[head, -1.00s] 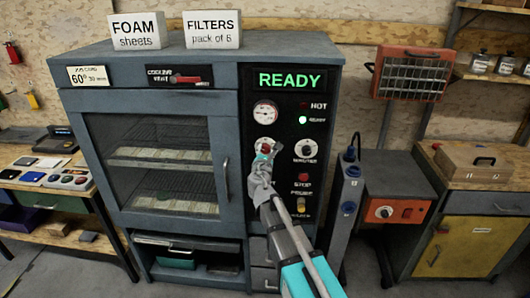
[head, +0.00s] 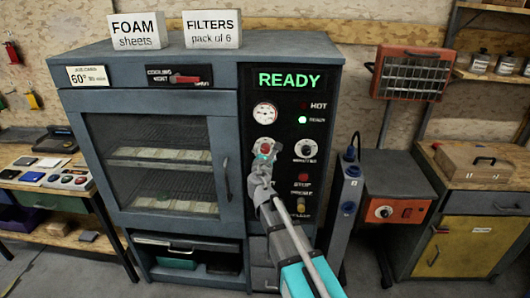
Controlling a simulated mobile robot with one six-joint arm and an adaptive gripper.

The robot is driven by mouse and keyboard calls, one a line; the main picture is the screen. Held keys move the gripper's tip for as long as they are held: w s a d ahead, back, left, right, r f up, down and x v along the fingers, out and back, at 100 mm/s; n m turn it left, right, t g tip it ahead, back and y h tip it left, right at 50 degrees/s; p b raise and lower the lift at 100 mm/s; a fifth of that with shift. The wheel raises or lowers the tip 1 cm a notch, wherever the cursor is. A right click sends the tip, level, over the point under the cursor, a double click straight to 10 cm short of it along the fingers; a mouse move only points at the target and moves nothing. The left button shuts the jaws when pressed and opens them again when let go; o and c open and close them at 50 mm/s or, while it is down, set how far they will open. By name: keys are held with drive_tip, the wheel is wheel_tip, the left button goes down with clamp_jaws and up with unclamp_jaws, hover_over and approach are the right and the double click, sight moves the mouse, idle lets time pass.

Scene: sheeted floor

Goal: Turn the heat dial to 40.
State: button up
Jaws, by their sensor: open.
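The oven cabinet (head: 228,150) has a black control panel on its right side with a lit READY sign (head: 289,81). The left dial (head: 265,142), red in the middle on a pale round face, sits below the round gauge (head: 265,113). I take it for the heat dial; its label is hidden and its setting is too small to read. The MINUTES dial (head: 306,150) is to its right. My gripper (head: 263,156) is open at the lower part of the left dial and covers some of it. I cannot tell whether the fingers touch it.
Below the MINUTES dial are a red STOP button (head: 304,181) and a yellow switch (head: 301,205). The glass door's handle (head: 227,179) is just left of my gripper.

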drive_tip(key=s, duration=1.2)
drive_tip(key=shift+a, duration=0.2)
drive_tip(key=s+d+f+m+g+h, duration=0.1)
drive_tip(key=d+f+m+g+h, duration=0.25)
drive_tip(key=d+m, duration=0.5)
drive_tip(key=s+d+f+m+g+h, duration=0.2)
drive_tip(key=d+f+m+g, duration=0.3)
drive_tip(key=d+m, duration=0.35)
drive_tip(key=s+d+f+m+g+y+p, duration=0.1)
drive_tip(key=s+d+f+m+g+y, duration=0.1)
drive_tip(key=s+m, duration=0.4)
drive_tip(key=s+d+f+m+g+y, duration=0.2)
drive_tip(key=s+f+m+g+y, duration=0.2)
drive_tip(key=s+f+m+g, duration=0.2)
drive_tip(key=shift+s+d+f+m+g+p, duration=0.25)
drive_tip(key=shift+s+m+g+p, duration=0.2)
drive_tip(key=shift+g, duration=0.3)
